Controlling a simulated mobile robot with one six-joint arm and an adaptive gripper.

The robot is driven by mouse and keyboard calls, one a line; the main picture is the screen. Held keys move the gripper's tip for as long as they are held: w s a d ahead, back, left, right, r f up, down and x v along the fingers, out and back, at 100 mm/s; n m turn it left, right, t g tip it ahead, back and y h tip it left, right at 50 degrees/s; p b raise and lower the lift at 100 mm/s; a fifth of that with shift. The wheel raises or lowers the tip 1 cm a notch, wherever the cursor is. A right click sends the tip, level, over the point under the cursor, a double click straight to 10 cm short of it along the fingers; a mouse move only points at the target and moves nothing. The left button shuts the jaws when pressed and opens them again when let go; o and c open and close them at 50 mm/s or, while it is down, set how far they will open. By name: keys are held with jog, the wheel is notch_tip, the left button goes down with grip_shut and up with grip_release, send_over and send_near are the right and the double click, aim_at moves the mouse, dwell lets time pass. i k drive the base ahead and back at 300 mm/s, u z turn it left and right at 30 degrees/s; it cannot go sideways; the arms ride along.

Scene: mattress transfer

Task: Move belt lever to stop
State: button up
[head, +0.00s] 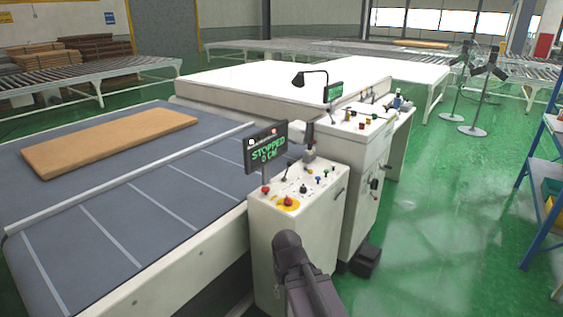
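The near control console (318,235) is a white cabinet beside the conveyor belt, with several small levers, knobs and coloured buttons on its sloped top. A thin dark lever (285,173) stands at the top's left side, and a thicker dark lever (309,143) rises at its back. I cannot tell which is the belt lever, and no lever labels are readable. A dark link of my arm rises in front of the console. My gripper's fingers do not show.
A tan mattress slab (110,143) lies flat on the grey belt (110,215). A red button on a yellow base (288,202) sits on the console's front. A second console (350,150) stands behind. Green floor (450,220) is open at right, beside a blue shelf (539,200).

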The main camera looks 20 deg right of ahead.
aim_at(290, 164)
jog(key=u, duration=0.1)
jog(key=i, duration=1.3)
jog(key=z, duration=0.6)
